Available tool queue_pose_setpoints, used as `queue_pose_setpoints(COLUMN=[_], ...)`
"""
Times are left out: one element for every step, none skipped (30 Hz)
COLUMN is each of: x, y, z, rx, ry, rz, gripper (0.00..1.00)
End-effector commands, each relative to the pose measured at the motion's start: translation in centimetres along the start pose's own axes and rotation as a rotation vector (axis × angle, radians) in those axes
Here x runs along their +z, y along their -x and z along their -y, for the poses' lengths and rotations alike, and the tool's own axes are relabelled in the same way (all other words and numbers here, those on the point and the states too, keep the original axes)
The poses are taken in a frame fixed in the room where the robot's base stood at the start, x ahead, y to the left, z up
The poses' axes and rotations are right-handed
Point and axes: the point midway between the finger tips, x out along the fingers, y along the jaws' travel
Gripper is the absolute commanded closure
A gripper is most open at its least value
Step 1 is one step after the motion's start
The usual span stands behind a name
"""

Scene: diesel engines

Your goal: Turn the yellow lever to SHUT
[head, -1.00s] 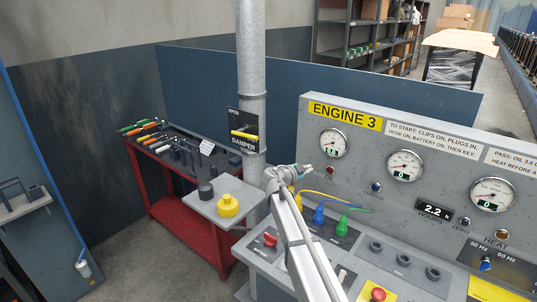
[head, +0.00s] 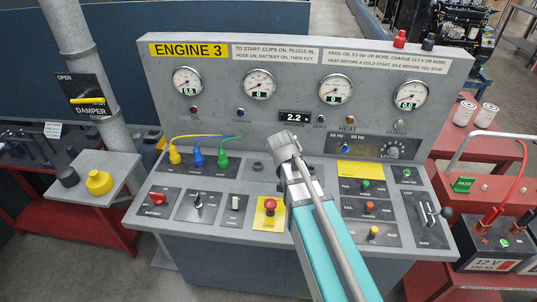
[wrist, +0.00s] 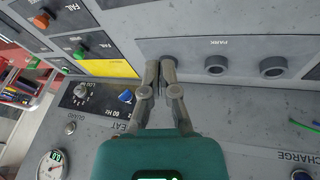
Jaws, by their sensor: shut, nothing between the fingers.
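The yellow lever (head: 87,101) lies about level across a black plate (head: 80,88) on the grey vertical pipe, at the left of the head view. The plate reads OPEN at its upper left and DAMPER below; I cannot read SHUT on it. My gripper (wrist: 161,66) is shut and empty in the wrist view. It is over the PARK sockets of the engine panel, well to the right of the lever. In the head view its fingertips are hidden behind the wrist. The lever is not in the wrist view.
The ENGINE 3 panel (head: 290,100) with gauges and several switches fills the middle. Yellow, blue and green plugs (head: 197,157) with cables stand left of my arm. A small grey shelf (head: 120,193) with a yellow knob (head: 99,182) sits below the lever. A battery (head: 495,250) stands right.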

Motion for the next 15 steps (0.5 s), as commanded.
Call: queue_pose_setpoints(x=[1.8, 2.5, 3.4, 4.1, 4.8, 5.6, 6.2, 6.7, 7.3, 7.7, 8.1, 8.5, 8.7, 9.0, 9.2], y=[-0.4, -0.5, -0.7, -0.8, -0.8, -0.9, -0.9, -0.9, -0.9, -0.9, -0.9, -0.8, -0.8, -0.7, -0.6], z=[-2.0, -2.8, -3.7, -4.4, -5.0, -5.7, -6.1, -6.6, -7.0, -7.3, -7.6, -7.8, -8.0, -7.9, -7.9], rx=[-0.024, -0.041, -0.066, -0.086, -0.106, -0.133, -0.152, -0.171, -0.195, -0.212, -0.226, -0.244, -0.254, -0.264, -0.275], ry=[0.038, 0.065, 0.102, 0.129, 0.154, 0.187, 0.21, 0.23, 0.256, 0.273, 0.288, 0.306, 0.318, 0.33, 0.343], rz=[0.048, 0.074, 0.106, 0.129, 0.148, 0.172, 0.188, 0.201, 0.216, 0.226, 0.234, 0.242, 0.246, 0.25, 0.254], gripper=[1.0, 1.0, 1.0, 1.0, 1.0, 1.0, 1.0, 1.0, 1.0, 1.0, 1.0, 1.0, 1.0, 1.0, 1.0])
